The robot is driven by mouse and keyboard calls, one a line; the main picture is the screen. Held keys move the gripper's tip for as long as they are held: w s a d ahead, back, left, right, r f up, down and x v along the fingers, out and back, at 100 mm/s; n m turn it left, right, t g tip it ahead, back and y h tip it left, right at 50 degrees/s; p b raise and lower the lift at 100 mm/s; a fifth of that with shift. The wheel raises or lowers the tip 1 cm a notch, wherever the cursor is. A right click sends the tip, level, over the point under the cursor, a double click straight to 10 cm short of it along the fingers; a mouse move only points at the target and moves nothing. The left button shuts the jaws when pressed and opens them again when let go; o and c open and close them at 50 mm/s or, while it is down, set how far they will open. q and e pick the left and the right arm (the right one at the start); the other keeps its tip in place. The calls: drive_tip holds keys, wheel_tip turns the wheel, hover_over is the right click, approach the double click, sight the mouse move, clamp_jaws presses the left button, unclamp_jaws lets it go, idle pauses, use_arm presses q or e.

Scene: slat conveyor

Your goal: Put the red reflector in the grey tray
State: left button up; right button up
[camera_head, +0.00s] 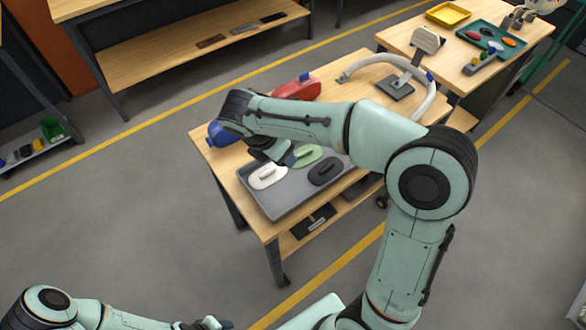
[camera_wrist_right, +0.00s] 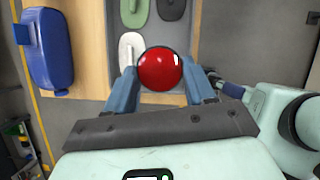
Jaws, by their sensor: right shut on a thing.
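My right gripper (camera_head: 286,160) is over the grey tray (camera_head: 277,208) on the near wooden table. In the right wrist view, this gripper (camera_wrist_right: 162,82) is shut on the round, glossy red reflector (camera_wrist_right: 160,68). The arm and gripper hide the reflector in the head view. The tray holds a white oval piece (camera_head: 267,175), a green one (camera_head: 308,156) and a black one (camera_head: 325,171), each with a raised grip. In the wrist view the reflector overlaps the white piece's edge. My left gripper (camera_head: 205,324) is at the bottom edge, partly cut off, its jaws unclear.
A red case (camera_head: 298,88) and a blue case (camera_head: 218,136) lie on the same table, with a lamp-like stand (camera_head: 398,86) further right. A second table holds a teal tray (camera_head: 508,58) of coloured pieces and a yellow tray (camera_head: 448,14). The tray's front part is bare.

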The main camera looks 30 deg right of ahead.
drive_tip(key=f, duration=0.4)
drive_tip(key=f+b, duration=0.1)
drive_tip(key=f, duration=0.8)
drive_tip(key=shift+s+b, duration=0.25)
drive_tip(key=shift+b, duration=0.15)
drive_tip(key=shift+w+f+b, duration=0.1)
drive_tip(key=shift+f+b, duration=0.25)
drive_tip(key=shift+f, duration=2.35)
use_arm(q)
drive_tip(key=s+f, duration=0.3)
drive_tip(key=shift+s+f, duration=0.2)
drive_tip(key=shift+f, duration=0.1)
use_arm(e)
drive_tip(key=o, duration=1)
drive_tip(key=shift+o, duration=0.2)
drive_tip(key=shift+r, duration=0.1)
use_arm(q)
drive_tip(key=shift+w+r+p, duration=0.7)
drive_tip(key=shift+r, duration=0.15)
use_arm(e)
drive_tip(key=v, duration=1.2)
